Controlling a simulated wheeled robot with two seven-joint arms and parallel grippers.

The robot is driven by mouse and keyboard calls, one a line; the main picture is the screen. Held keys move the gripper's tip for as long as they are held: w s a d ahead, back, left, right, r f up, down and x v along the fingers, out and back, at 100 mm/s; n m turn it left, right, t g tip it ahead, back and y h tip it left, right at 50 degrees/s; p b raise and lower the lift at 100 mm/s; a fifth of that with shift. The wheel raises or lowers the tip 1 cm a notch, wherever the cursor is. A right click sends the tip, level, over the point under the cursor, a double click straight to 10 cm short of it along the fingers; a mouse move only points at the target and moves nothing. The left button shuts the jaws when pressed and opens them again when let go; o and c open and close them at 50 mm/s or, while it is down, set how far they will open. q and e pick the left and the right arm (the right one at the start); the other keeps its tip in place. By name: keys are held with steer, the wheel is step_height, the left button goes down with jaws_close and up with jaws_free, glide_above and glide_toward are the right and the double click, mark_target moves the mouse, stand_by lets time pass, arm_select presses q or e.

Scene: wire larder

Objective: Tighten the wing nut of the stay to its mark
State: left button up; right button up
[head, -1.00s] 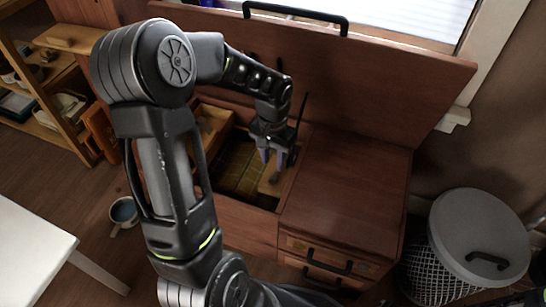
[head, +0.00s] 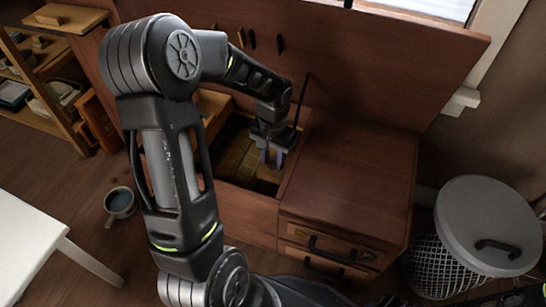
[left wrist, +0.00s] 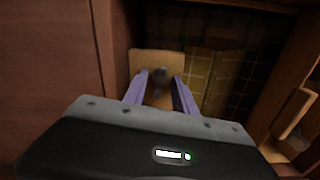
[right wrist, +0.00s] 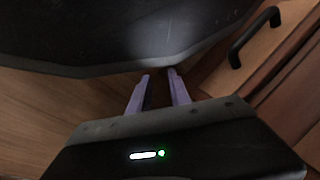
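A small dark grey knob-like part (left wrist: 160,76), which looks like the wing nut, sits on a light wooden block (left wrist: 142,62) in the left wrist view. My left gripper (head: 271,160) reaches down into the open compartment of the wooden chest. Its purple fingers (left wrist: 160,88) are apart, one on each side of the grey part in that view. Whether they touch it cannot be told. Wing shape and mark cannot be made out. My right gripper (right wrist: 159,76) is empty, its fingers slightly apart, in front of a large dark surface.
The chest's lid (head: 370,70) stands raised behind the compartment. The closed chest top (head: 350,165) lies right of it, with drawers below. A lidded wire basket (head: 487,225) stands at right. A mug (head: 120,203) stands on the floor, a white table (head: 30,235) at left.

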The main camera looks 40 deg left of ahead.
arm_select(q)
steer(key=shift+c, duration=0.4)
jaws_close()
stand_by(1.4)
